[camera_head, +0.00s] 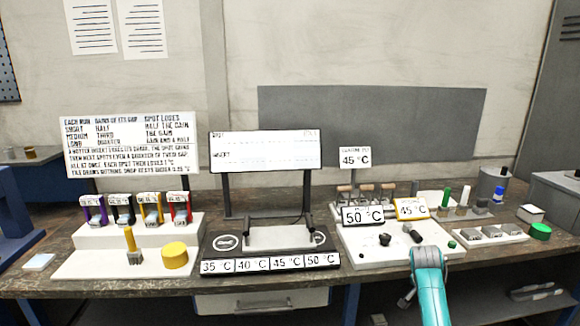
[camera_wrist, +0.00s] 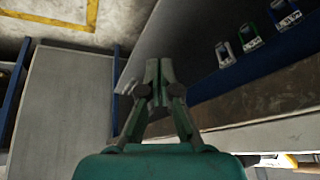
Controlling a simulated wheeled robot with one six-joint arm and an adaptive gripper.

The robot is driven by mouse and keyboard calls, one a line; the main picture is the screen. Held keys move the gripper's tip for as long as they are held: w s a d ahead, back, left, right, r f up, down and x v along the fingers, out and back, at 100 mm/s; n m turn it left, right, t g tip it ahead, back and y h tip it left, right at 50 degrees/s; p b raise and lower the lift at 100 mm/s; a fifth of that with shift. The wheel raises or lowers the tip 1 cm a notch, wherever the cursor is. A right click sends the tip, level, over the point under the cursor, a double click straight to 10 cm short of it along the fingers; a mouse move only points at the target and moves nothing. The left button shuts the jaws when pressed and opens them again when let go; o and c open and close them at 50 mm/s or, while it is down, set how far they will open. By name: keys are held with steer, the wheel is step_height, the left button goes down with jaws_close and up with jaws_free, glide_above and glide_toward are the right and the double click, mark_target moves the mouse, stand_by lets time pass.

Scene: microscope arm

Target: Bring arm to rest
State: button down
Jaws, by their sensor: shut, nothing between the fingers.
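My teal arm (camera_head: 430,285) shows at the lower right of the head view, in front of the bench's edge, bent at its top. In the wrist view my gripper (camera_wrist: 159,72) has its two dark fingers together, with nothing seen between them. A grey part shows just left of the arm in the head view; I cannot tell whether it is the gripper. The wrist view shows the bench's front edge and underside (camera_wrist: 255,100) to the right of the fingers, apart from them as far as I can tell. No marked rest for the arm shows.
The wooden bench (camera_head: 110,282) carries a white stepped stand (camera_head: 80,262) with coloured clips, a yellow cylinder (camera_head: 175,255), a dark plate labelled 35 to 50 °C (camera_head: 270,262), and a white panel with knobs (camera_head: 365,255). A green lid (camera_head: 540,231) lies at the right. A drawer (camera_head: 262,300) hangs below.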

steer(key=s+a+f+n+t, duration=0.1)
steer(key=s+a+f+n, duration=0.1)
steer(key=s+a+f, duration=0.5)
steer(key=s+a+f+n+t, duration=0.1)
steer(key=s+f+t, duration=0.1)
steer(key=s+f, duration=0.65)
steer(key=s+a+f+n+t+y, duration=0.15)
steer(key=s+a+f, duration=0.25)
steer(key=s, duration=0.4)
steer(key=s+a+f+n+t, duration=0.15)
steer(key=s+a+f, duration=0.25)
steer(key=s, duration=0.4)
steer(key=s+a+r+n+t+y, duration=0.1)
steer(key=s+a+r, duration=0.15)
steer(key=s, duration=0.45)
steer(key=s+a+r+n+t, duration=0.1)
steer(key=s+r, duration=0.2)
steer(key=s, duration=0.4)
steer(key=s+a+r+n+t+y, duration=0.1)
steer(key=s+a+r, duration=0.15)
steer(key=s, duration=0.45)
steer(key=s+r+n+t, duration=0.1)
steer(key=s+r, duration=0.5)
steer(key=r, duration=0.3)
steer(key=s+r+n+t, duration=0.1)
steer(key=s+r, duration=0.5)
steer(key=r, duration=0.3)
steer(key=shift+a+r, duration=0.3)
steer(key=shift+a, duration=0.15)
